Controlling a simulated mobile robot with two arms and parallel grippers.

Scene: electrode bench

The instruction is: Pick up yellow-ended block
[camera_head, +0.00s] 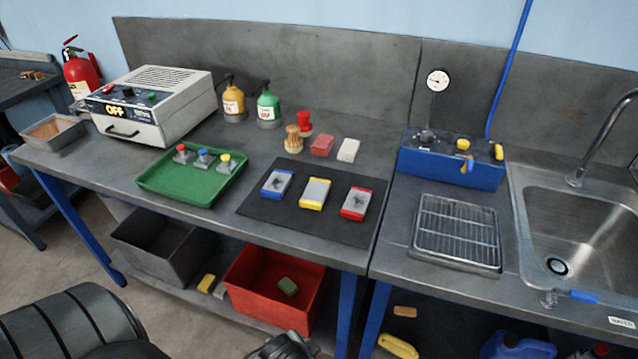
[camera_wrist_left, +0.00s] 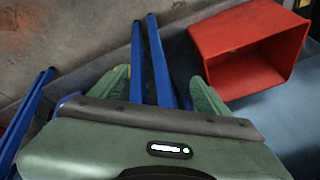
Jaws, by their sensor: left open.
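The yellow-ended block (camera_head: 314,193) lies on the black mat (camera_head: 265,222) on the bench, with a pale grey top and yellow ends. It sits between a blue-ended block (camera_head: 277,183) on its left and a red-ended block (camera_head: 356,203) on its right. My left gripper (camera_wrist_left: 160,85) shows in the left wrist view with its two green fingers apart and nothing between them. That view shows blue legs and a red bin, not the block. My left gripper's fingers do not show in the head view. My right gripper is not seen.
A green tray (camera_head: 150,184) with three small knobbed pieces stands left of the mat. Brushes and red and white blocks (camera_head: 348,150) lie behind it. A blue box (camera_head: 452,170), wire rack (camera_head: 418,250) and sink are right. A red bin (camera_head: 242,275) stands below.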

